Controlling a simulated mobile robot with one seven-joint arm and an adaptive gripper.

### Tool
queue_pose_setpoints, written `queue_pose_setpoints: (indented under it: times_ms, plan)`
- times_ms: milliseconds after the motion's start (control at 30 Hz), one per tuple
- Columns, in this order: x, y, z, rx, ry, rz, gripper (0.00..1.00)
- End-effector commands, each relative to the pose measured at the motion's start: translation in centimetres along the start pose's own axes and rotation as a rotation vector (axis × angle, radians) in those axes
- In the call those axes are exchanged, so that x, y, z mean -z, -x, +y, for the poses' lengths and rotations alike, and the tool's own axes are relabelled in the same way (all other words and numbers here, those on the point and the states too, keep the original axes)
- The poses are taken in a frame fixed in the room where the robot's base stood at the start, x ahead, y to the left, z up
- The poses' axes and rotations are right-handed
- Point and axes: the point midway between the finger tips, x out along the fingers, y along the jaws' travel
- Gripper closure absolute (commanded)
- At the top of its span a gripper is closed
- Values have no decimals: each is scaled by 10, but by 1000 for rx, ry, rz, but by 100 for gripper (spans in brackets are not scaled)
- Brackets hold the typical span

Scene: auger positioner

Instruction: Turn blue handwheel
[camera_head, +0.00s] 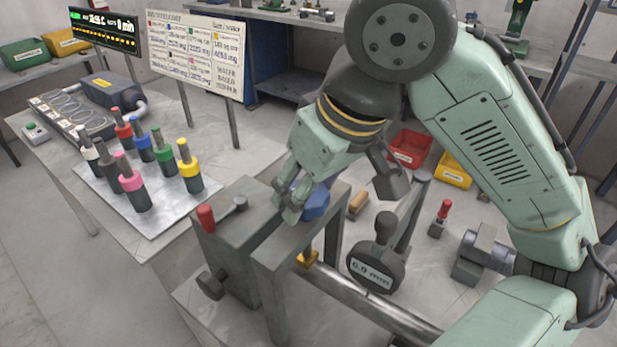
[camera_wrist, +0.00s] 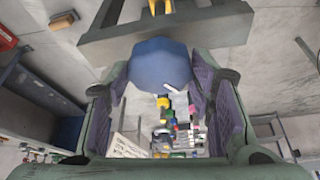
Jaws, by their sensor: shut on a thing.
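The blue handwheel (camera_head: 316,203) sits on top of the grey positioner block, on its right side. A white mark shows on its face in the wrist view (camera_wrist: 158,64). My gripper (camera_head: 290,205) reaches down from above and is shut on the handwheel. In the wrist view, the two purple-padded fingers (camera_wrist: 162,85) stand on either side of the wheel. Part of the wheel is hidden behind the fingers in the head view.
A red handle (camera_head: 206,217) stands on the same block (camera_head: 232,250). A dial reading about 0.0 mm (camera_head: 375,272) stands to the right. Several coloured-collar tools stand on a metal plate (camera_head: 150,222) at left. Red (camera_head: 410,146) and yellow (camera_head: 453,171) bins lie behind.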

Motion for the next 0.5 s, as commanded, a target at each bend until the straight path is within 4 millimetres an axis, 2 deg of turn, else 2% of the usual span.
queue_pose_setpoints:
  times_ms: [500]
  plan:
    - [1, -1, 3, 190, 452, 0, 79]
